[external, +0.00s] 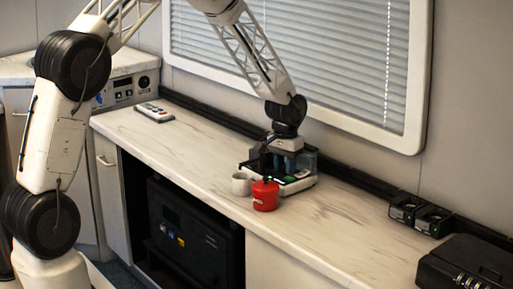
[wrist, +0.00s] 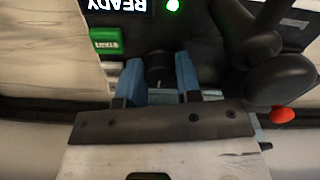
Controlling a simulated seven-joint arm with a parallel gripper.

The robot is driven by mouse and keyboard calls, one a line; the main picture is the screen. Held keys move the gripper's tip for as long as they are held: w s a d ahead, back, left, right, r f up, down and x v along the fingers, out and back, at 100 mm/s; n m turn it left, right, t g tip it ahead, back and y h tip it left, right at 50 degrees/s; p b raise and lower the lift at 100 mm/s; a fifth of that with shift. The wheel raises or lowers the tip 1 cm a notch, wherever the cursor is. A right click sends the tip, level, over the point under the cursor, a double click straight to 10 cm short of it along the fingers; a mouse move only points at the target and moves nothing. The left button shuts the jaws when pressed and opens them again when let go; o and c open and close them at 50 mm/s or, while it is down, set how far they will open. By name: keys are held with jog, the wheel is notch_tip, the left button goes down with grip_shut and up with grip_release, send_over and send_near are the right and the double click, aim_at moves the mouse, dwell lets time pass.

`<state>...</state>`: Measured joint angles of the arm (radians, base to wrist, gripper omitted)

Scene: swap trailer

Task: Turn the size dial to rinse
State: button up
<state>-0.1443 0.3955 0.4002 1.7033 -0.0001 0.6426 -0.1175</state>
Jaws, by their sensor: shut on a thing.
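The machine (external: 298,187) is a low appliance with a white base and black parts on the counter. My gripper (external: 287,160) is down at it, pointing downward. In the wrist view, the blue fingers of my gripper (wrist: 160,72) close on a small black dial (wrist: 158,70) from both sides. A green START button (wrist: 106,40) lies left of the fingers. Dial markings are not readable, so I cannot tell its setting.
Black parts of the machine (wrist: 285,65) rise close to the right of my fingers in the wrist view. A remote-like device (external: 153,112) lies far left.

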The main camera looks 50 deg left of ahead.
jog(key=o, duration=0.6)
jog(key=shift+r, duration=3.9)
